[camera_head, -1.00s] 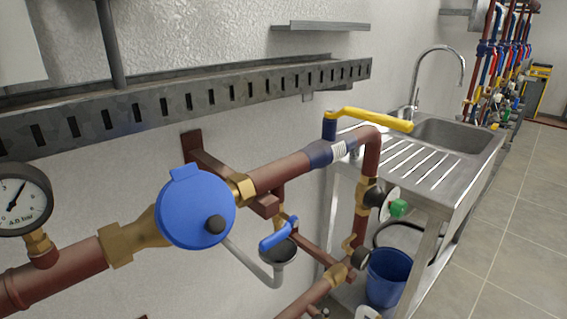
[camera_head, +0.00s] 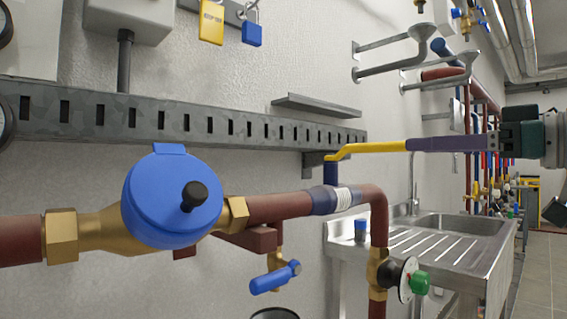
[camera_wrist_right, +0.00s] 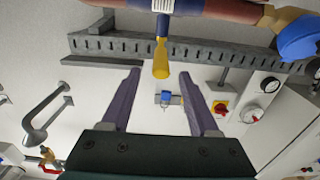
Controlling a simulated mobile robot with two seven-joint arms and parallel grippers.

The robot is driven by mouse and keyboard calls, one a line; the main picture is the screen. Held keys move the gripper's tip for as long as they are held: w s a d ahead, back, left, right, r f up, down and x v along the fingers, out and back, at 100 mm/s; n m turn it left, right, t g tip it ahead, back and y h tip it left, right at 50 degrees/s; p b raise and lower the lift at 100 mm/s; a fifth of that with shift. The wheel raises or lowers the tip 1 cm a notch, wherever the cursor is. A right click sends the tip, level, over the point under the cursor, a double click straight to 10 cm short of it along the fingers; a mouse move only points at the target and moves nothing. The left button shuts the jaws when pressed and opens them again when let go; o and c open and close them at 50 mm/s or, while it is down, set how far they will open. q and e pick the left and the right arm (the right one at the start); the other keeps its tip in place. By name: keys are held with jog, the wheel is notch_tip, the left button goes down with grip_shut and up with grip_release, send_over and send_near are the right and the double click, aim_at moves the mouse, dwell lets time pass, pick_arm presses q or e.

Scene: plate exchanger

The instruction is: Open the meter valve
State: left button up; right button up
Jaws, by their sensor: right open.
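The valve with a yellow lever (camera_head: 368,148) and a blue stem (camera_head: 331,174) sits on the brown pipe, right of the blue round meter (camera_head: 165,210). In the right wrist view the yellow lever (camera_wrist_right: 161,58) stands across the pipe. My right gripper (camera_head: 412,145) comes in from the right, its purple fingers level with the lever's free end. In the right wrist view my right gripper (camera_wrist_right: 160,75) is open, with the lever's end between the fingertips and a gap on both sides. My left gripper is out of view.
A slotted grey rail (camera_head: 190,122) runs along the wall behind the lever. A smaller valve with a blue handle (camera_head: 274,278) hangs below the pipe. A steel sink (camera_head: 455,225) stands at the right. Wall brackets (camera_head: 400,65) and two padlocks (camera_head: 211,22) are above.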

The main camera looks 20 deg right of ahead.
aim_at(378, 147)
jog(key=p+x, duration=0.2)
jog(key=x, duration=0.6)
jog(key=shift+w+a, duration=0.2)
jog(key=shift+w, duration=0.15)
jog(key=shift+w+a, duration=0.2)
jog(key=shift+w, duration=0.25)
grip_shut()
dwell(0.7)
